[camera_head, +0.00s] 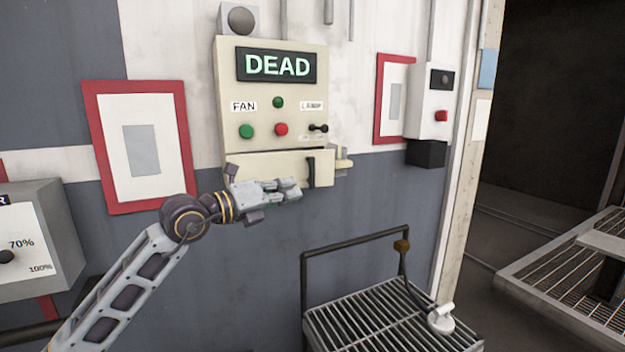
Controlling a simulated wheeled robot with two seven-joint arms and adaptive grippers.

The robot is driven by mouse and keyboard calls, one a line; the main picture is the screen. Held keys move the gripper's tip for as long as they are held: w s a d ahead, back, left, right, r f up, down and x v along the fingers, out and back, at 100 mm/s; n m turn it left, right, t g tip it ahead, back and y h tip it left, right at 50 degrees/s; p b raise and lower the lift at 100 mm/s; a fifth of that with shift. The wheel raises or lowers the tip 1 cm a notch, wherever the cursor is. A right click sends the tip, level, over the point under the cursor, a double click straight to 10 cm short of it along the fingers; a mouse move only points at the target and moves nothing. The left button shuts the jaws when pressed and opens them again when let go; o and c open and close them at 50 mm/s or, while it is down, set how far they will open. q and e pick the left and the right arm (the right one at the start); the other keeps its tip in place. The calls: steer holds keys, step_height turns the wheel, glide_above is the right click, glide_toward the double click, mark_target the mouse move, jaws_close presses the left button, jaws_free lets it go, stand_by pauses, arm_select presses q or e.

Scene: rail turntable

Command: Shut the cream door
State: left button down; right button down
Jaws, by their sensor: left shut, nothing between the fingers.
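The cream door (265,165) is the lower front of the cream control box on the wall. It has a black upright handle (311,171) near its right edge, and a cream latch piece (343,164) sticks out just right of it. The door looks close to the box front; I cannot tell whether it is fully shut. My left gripper (293,189) is shut and empty, pointing right, in front of the door's lower edge and left of the handle. It hides part of that edge; I cannot tell whether it touches. My right gripper is not in view.
Above the door, the control box (290,90) carries a DEAD sign (277,66), several buttons and a small black lever (318,128). Red-framed boards (102,150) hang either side. A slatted metal platform (375,325) with a dark rail stands below right.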

mark_target(313, 178)
arm_select(q)
steer(key=n, duration=0.9)
steer(key=shift+n, duration=0.3)
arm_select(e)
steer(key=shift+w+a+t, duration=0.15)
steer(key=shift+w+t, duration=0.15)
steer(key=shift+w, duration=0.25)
arm_select(q)
steer(key=shift+f, duration=0.1)
steer(key=shift+w, duration=0.1)
